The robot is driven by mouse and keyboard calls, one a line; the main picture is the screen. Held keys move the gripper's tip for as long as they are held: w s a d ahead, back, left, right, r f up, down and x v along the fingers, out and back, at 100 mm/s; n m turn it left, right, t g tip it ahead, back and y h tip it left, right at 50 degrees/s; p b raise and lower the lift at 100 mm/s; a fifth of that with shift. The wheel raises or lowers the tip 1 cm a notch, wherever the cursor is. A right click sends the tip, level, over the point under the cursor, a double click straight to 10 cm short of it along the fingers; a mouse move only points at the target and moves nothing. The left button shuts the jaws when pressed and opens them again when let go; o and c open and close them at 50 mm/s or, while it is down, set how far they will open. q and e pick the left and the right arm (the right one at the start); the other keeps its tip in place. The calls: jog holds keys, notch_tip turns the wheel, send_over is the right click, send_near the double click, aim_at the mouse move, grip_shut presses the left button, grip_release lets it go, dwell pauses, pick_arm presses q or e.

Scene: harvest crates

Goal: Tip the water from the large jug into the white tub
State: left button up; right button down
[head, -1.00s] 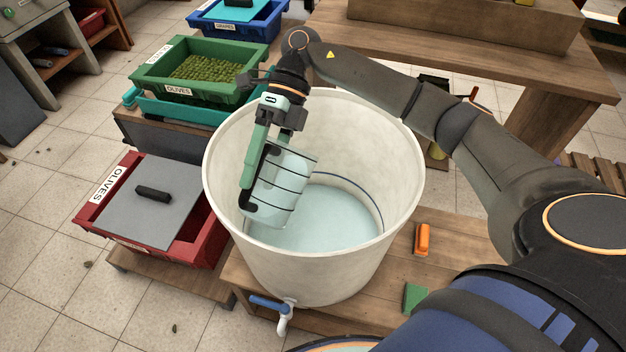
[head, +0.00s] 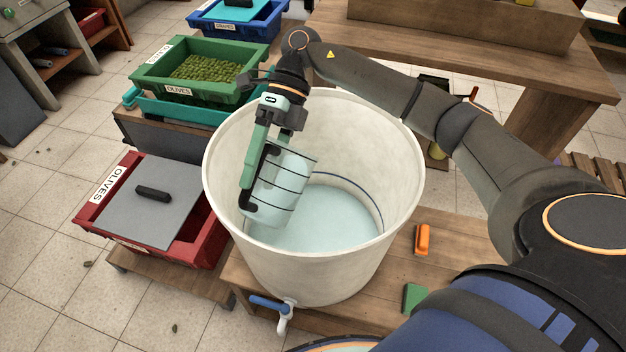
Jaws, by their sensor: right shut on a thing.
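The large jug (head: 283,187) is clear with dark ring lines and a dark handle. It is tilted inside the mouth of the white tub (head: 395,160). My right gripper (head: 256,172) is shut on the jug at its left side, over the tub. Pale water (head: 322,228) lies in the bottom of the tub. I cannot tell whether water is running from the jug or how much it holds. A tap with a blue lever (head: 270,304) sits low on the tub's front. My left gripper is not in view.
A red crate (head: 205,241) with a grey lid (head: 150,200) stands left of the tub. A green crate of olives (head: 200,90) is behind it. On the wooden bench (head: 375,305) lie an orange item (head: 422,239) and a green block (head: 413,297).

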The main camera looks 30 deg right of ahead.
jog(key=shift+w+d+r+g+y+b, duration=0.1)
jog(key=shift+d+r+g+y+b, duration=0.2)
jog(key=shift+r+y, duration=0.4)
jog(key=shift+w+d+r+g+y+b, duration=0.1)
jog(key=shift+d+r+g+y+b, duration=0.1)
jog(key=shift+r+g+y, duration=0.35)
dwell(6.8)
